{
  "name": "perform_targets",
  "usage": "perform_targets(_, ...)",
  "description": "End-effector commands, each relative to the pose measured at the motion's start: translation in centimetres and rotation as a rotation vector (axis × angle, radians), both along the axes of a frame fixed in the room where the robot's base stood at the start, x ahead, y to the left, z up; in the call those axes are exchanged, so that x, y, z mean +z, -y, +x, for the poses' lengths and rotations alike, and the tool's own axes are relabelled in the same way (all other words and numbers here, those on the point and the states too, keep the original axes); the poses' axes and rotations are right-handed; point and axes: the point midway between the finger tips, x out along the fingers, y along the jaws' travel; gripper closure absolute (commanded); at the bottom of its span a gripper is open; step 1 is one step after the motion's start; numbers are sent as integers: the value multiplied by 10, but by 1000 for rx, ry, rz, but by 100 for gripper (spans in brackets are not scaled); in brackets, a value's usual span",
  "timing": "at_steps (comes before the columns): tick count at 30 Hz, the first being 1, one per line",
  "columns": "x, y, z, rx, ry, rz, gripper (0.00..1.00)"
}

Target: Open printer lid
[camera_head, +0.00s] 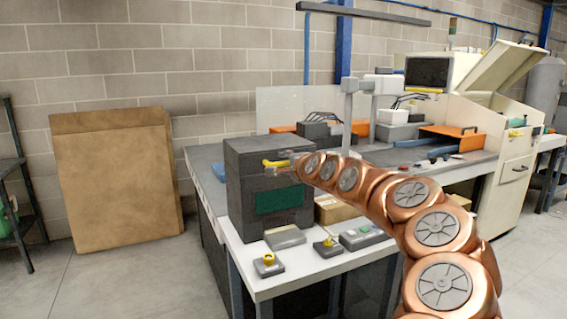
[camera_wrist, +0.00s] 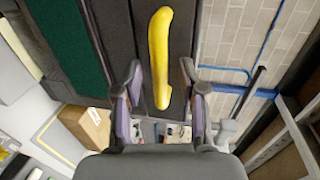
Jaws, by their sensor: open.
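The printer (camera_head: 267,186) is a dark grey box with a green panel on its front, standing on the white table. Its lid looks closed. A yellow handle (camera_head: 275,163) sits on the upper front of the printer. In the wrist view the yellow handle (camera_wrist: 160,55) runs lengthwise on the dark surface, with its near end between my fingers. My gripper (camera_head: 291,160) is at the right end of the handle. In the wrist view my gripper (camera_wrist: 160,90) is open, one finger on each side of the handle, with gaps on both sides. Whether anything touches cannot be told.
Small control boxes with a yellow knob (camera_head: 268,264) and a yellow lever (camera_head: 327,247) stand on the white table (camera_head: 300,276) before the printer. A cardboard box (camera_head: 335,209) is beside it. A large brown carton (camera_head: 116,182) leans at the wall.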

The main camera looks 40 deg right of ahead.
Motion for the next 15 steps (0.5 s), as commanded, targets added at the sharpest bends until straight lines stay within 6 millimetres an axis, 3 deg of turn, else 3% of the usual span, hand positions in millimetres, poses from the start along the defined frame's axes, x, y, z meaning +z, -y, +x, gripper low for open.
perform_targets(6, -4, 3, 13, 2, -2, 0, 59)
perform_targets(15, -4, 4, 16, 2, -2, -1, 59)
